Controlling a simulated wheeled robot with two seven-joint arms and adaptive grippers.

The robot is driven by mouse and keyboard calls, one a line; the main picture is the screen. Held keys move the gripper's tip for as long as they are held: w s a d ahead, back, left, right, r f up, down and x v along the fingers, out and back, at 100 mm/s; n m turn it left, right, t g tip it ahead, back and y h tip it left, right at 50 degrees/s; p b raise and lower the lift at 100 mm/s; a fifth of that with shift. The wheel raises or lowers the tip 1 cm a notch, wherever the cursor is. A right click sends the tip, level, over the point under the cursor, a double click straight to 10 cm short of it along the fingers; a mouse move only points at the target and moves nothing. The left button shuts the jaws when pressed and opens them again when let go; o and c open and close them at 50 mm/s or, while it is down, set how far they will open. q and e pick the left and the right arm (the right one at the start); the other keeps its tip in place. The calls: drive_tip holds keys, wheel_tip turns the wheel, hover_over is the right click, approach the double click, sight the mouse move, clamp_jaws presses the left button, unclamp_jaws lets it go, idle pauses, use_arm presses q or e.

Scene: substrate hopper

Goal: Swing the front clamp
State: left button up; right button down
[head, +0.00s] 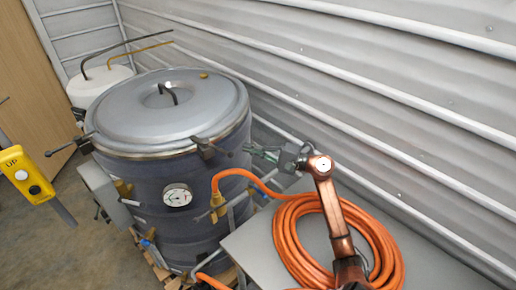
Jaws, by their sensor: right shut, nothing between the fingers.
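A large dark drum (165,200) with a domed grey metal lid (200,100) stands left of centre. A clamp (206,148) sits on the lid's front-right rim, its short dark handle sticking out to the right. I take it to be the front clamp. Another clamp (82,138) with a long dark lever is on the rim's left side. My right gripper (256,150) is shut and empty, just right of the front-right clamp's handle, with a small gap seeming to lie between them. My left gripper is not in view.
An orange hose (285,235) lies coiled on a grey surface (250,245) under my right arm and runs to the drum's brass fitting. A gauge (177,195) is on the drum's front. A yellow control pendant (25,175) hangs at left. A corrugated wall (400,70) stands behind.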

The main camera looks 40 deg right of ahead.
sight(211, 146)
drive_tip(key=w+a+r+p, duration=0.1)
drive_tip(key=w+a+p, duration=0.1)
drive_tip(key=a, duration=0.4)
drive_tip(key=shift+w+p, duration=0.15)
drive_tip(key=shift+p, duration=0.5)
